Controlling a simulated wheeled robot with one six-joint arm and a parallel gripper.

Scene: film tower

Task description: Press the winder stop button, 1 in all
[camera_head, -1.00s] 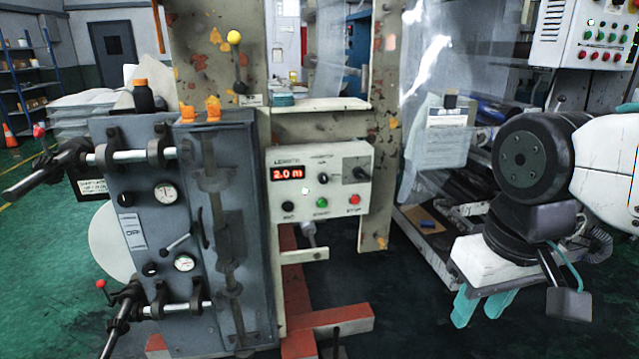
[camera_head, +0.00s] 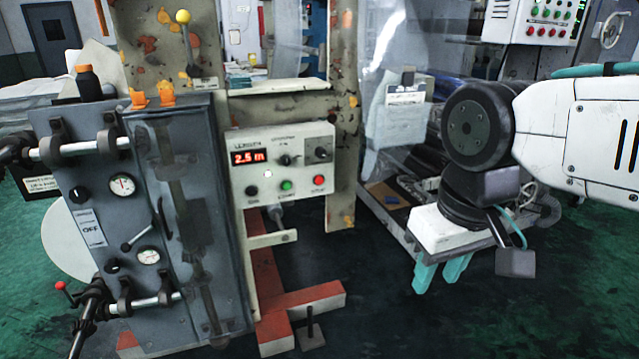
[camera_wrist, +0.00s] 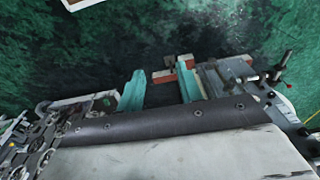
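The winder control box (camera_head: 281,163) is a pale box on the machine frame in the head view. Its red display (camera_head: 249,157) reads about 2.5 m. Along its lower edge are a black button or knob (camera_head: 251,190), a green button (camera_head: 287,185) and a red stop button (camera_head: 319,181) at the right. My gripper (camera_head: 439,274) hangs to the right of the box and lower, pointing down, apart from it. Its two teal fingers are parted in the wrist view (camera_wrist: 160,88), with nothing between them.
A grey cabinet (camera_head: 80,205) with gauges, levers and rods stands left of the box. Red floor beams (camera_head: 300,318) and a small post (camera_head: 311,330) lie below it. A second panel (camera_head: 545,22) with several buttons is at the upper right. Dark floor is clear between.

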